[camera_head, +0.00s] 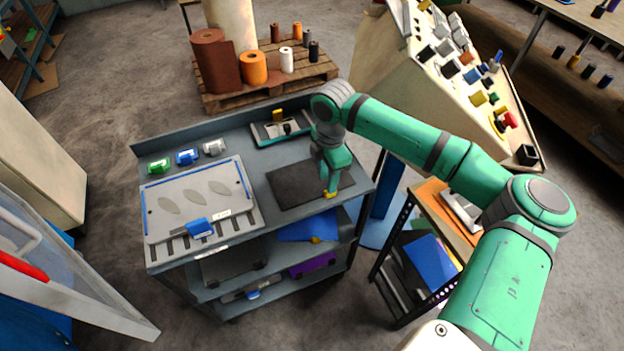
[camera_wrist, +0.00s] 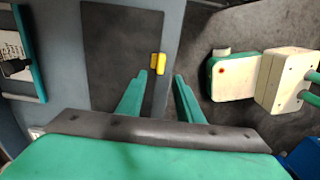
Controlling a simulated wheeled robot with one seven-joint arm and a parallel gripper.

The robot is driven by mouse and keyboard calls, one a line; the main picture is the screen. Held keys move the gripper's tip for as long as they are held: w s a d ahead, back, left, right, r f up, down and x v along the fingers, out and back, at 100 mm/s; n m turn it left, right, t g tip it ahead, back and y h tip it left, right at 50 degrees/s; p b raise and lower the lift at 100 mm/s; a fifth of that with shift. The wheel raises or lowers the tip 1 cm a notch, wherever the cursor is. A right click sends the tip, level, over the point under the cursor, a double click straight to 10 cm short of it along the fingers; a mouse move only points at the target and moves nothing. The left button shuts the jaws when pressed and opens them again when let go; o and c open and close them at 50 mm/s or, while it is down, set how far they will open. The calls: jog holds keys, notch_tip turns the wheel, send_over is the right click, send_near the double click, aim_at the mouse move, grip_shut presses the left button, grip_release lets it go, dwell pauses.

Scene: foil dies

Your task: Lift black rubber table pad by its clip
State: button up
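The black rubber pad (camera_head: 290,186) lies flat on the right part of the grey cart top. It fills the upper left middle of the wrist view (camera_wrist: 118,45). Its yellow clip (camera_wrist: 158,63) sits at the pad's edge and shows in the head view (camera_head: 330,195) at the pad's right front. My gripper (camera_head: 331,188) points down over that edge. In the wrist view its two green fingers (camera_wrist: 161,77) are apart with nothing between them. The clip appears just beyond the fingertips, nearer the left one. Whether the fingers are level with the clip cannot be told.
A pale plate (camera_head: 195,188) with a blue clip (camera_head: 200,228) lies left of the pad. A teal tray (camera_head: 281,130) is behind it, and several small clamps (camera_head: 187,156) are at back left. A control console (camera_head: 450,75) stands right, a shelf rack (camera_head: 425,255) front right.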

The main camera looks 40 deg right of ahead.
jog(key=shift+f, duration=2.75)
grip_shut()
